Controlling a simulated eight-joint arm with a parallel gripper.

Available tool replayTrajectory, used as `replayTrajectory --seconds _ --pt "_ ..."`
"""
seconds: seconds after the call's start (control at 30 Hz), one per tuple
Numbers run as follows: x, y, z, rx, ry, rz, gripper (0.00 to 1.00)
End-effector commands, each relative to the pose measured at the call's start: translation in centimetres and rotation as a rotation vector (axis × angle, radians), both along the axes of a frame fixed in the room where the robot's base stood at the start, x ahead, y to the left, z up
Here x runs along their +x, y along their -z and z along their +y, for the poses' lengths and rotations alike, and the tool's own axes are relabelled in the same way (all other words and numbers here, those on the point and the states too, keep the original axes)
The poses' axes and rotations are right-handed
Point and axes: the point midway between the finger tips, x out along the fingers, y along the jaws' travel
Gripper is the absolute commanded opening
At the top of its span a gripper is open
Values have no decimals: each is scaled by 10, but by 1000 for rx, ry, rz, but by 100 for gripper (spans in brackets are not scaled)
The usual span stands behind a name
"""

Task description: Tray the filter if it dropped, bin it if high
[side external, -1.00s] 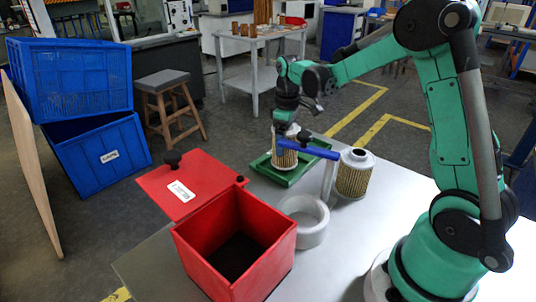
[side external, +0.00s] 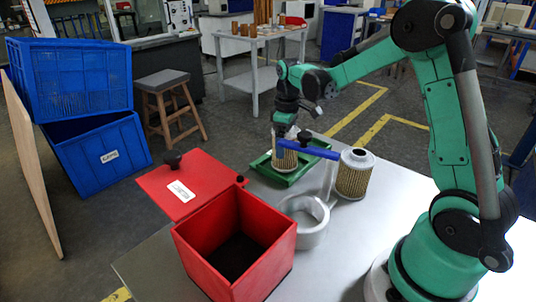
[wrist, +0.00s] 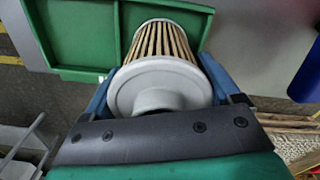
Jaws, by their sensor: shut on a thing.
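A pleated tan filter with a white end cap (wrist: 158,88) is between the blue fingers of my gripper (wrist: 165,80) in the wrist view. My gripper (side external: 285,141) is shut on this filter (side external: 284,160) in the side view and holds it upright over the green tray (side external: 292,180). The filter's lower end is at or close to the tray floor; I cannot tell if it touches. The tray also shows in the wrist view (wrist: 85,40). A red bin (side external: 205,255) stands open at the front, with its labelled lid (side external: 183,188) folded back.
A blue bar (side external: 318,152) on a post stands just right of my gripper. Blue crates (side external: 98,158) and a stool (side external: 164,90) are off the table.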

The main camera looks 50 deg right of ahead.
Motion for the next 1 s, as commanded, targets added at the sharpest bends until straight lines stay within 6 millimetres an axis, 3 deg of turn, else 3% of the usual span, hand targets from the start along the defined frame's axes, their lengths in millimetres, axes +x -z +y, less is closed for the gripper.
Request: replayTrajectory --seconds 0.9,0.93,1.0 --pt "0 5 0 0 0 0 19" --pt "0 5 0 0 0 0 86" --pt "0 5 0 0 0 0 100"
